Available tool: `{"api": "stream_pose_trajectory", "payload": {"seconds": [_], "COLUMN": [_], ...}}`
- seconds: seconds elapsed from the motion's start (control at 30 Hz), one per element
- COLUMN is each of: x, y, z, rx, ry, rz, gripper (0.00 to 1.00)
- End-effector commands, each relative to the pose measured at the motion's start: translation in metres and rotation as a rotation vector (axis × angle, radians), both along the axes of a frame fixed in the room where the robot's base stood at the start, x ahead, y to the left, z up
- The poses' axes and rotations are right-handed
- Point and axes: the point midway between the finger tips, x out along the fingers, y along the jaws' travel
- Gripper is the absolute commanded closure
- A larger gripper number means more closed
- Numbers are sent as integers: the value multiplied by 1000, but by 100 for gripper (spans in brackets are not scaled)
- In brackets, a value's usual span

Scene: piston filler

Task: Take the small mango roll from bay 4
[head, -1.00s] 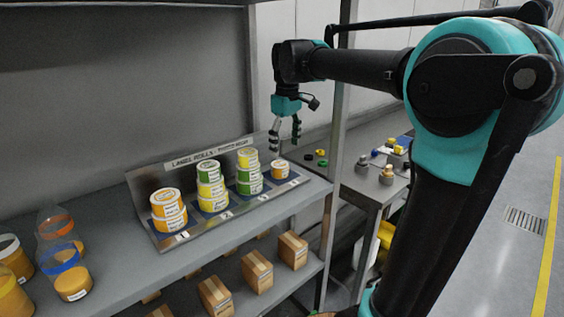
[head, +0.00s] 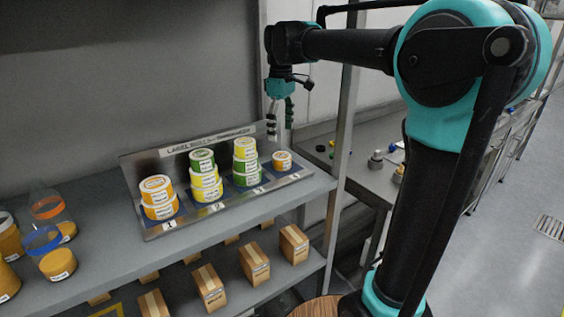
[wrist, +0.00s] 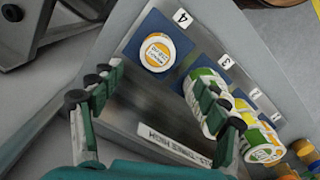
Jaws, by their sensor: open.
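The small mango roll (head: 282,160) is a single short roll with an orange-rimmed white top. It stands alone in the rightmost bay of the label-roll rack (head: 160,226). In the wrist view the small roll (wrist: 157,53) sits on a blue pad beside the number 4. My gripper (head: 280,134) hangs above the back right of the rack, pointing down, apart from the roll. In the wrist view my gripper (wrist: 160,115) has its fingers spread with nothing between them. The roll lies beyond the fingertips there.
Bay 3 holds a stack of green and yellow rolls (head: 246,162), close beside bay 4. Bay 2 has another stack (head: 205,176), bay 1 orange rolls (head: 158,197). A shelf post (head: 344,150) stands right of the rack. Jars (head: 58,264) stand at left.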

Motion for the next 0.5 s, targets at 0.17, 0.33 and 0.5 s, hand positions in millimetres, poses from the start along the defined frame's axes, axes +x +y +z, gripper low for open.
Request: {"api": "stream_pose_trajectory", "payload": {"seconds": [0.17, 0.33, 0.5], "x": [0, 0, 1], "y": [0, 0, -1], "z": [-32, -47, -59], "rx": [0, 0, 0], "ry": [0, 0, 0], "rz": [0, -1, -1], "gripper": [25, 25, 25]}}
